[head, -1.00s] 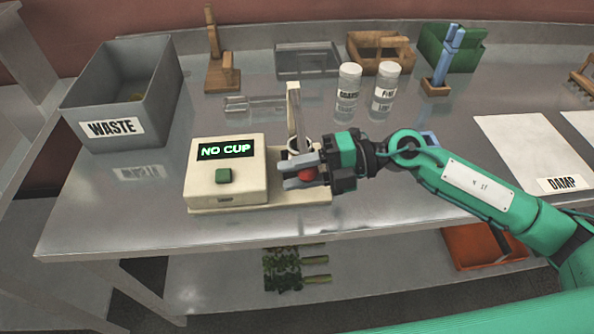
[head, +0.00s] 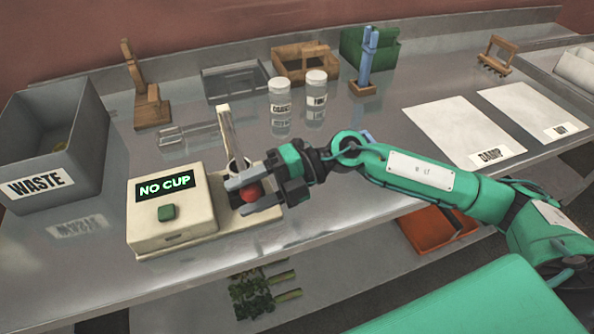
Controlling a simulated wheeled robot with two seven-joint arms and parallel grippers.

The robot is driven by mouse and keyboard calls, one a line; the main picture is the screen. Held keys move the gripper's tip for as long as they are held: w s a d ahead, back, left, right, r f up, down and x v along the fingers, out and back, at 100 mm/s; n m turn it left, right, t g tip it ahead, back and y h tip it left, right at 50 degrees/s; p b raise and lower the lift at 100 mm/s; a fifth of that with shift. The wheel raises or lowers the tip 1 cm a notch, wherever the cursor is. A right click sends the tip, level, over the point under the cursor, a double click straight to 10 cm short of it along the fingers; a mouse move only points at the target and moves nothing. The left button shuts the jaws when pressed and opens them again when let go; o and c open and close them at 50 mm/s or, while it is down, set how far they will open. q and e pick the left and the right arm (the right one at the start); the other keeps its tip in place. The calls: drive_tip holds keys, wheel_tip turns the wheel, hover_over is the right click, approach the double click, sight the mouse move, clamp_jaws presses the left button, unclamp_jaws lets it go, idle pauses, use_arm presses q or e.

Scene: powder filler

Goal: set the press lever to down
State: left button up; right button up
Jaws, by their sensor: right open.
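The cream powder filler (head: 195,222) stands at the front of the metal table, with a green button (head: 166,212) and a lit display (head: 164,188) reading "NO CUP". A pale upright post (head: 226,118) rises behind its right side. Contact cannot be told. The gripper hides part of the lever's lower end. My left gripper is not in view.
A grey waste bin (head: 85,150) stands at the left. Two labelled jars (head: 280,100) stand behind the filler. A wooden stand (head: 150,108), a wooden caddy (head: 302,62) and a green box (head: 368,48) line the back. White mats (head: 455,125) lie at the right.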

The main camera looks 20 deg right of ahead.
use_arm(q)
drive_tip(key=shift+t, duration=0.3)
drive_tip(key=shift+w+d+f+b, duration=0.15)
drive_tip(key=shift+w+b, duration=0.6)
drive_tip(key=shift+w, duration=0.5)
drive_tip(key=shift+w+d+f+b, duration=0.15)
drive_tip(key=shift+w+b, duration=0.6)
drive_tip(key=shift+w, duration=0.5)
use_arm(e)
drive_tip(key=d+r, duration=0.1)
drive_tip(key=d, duration=1.1)
drive_tip(key=shift+w+r, duration=0.25)
drive_tip(key=shift+r, duration=0.15)
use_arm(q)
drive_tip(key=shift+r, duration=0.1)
use_arm(e)
drive_tip(key=shift+d, duration=0.1)
